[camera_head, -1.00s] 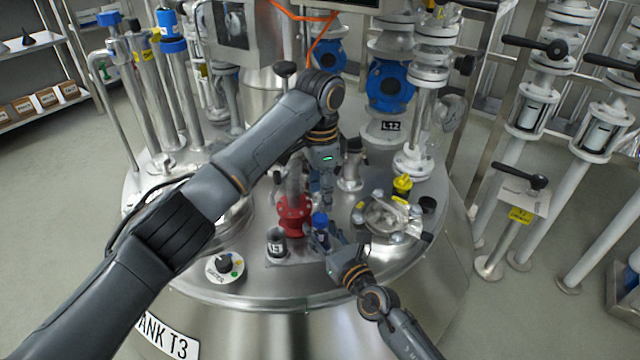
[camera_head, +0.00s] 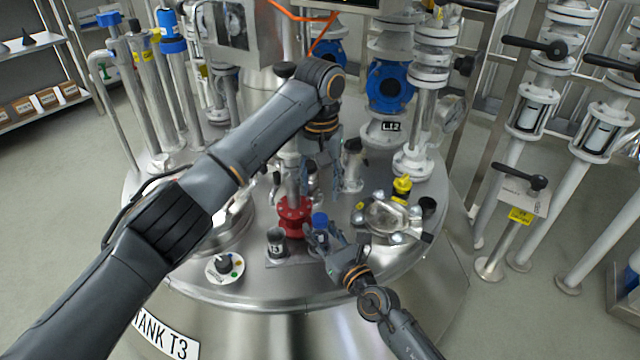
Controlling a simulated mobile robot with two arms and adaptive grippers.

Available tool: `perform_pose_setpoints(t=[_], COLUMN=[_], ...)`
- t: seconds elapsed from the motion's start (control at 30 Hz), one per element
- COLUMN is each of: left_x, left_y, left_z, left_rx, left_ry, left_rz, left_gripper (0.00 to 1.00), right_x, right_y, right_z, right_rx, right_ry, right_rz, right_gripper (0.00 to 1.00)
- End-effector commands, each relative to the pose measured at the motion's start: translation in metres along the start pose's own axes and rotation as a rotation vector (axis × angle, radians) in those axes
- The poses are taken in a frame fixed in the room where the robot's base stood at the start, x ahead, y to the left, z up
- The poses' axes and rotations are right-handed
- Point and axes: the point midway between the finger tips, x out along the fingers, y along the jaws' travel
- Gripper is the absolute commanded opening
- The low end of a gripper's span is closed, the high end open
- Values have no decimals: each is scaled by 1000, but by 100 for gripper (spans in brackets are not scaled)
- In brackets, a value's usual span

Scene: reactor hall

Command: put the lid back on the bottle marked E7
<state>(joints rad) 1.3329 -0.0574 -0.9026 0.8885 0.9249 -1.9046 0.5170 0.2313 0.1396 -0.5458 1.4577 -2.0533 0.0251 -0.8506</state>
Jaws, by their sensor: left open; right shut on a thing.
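A small bottle with a blue lid (camera_head: 320,219) stands at the front of the steel tank top. The lid sits at the bottle's top; I cannot tell how tightly. The bottle's body is mostly hidden by my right gripper (camera_head: 320,240), which is shut on it from the front right. No E7 marking is readable. My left gripper (camera_head: 307,188) is open and empty above and behind the lid, apart from it, near the red flanged fitting (camera_head: 295,217).
A round selector knob (camera_head: 224,266) is at front left. A clamped hatch (camera_head: 390,217) and a yellow-topped fitting (camera_head: 402,188) are close on the right.

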Motion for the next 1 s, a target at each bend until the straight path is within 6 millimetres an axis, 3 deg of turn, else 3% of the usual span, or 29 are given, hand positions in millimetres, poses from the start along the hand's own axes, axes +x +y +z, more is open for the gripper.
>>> perform_pose_setpoints(t=[0.17,0.6,1.0], left_x=[8,70,80], left_y=[0,0,0], left_z=[0,0,0], left_rx=[1,2,2], left_ry=[-2,-1,1], left_rz=[0,0,0], left_gripper=[51,51,51], right_x=[0,0,0], right_y=[0,0,0], right_z=[0,0,0], right_rx=[0,0,0], right_ry=[1,0,1], right_rz=[0,0,0], right_gripper=[0,0,0])
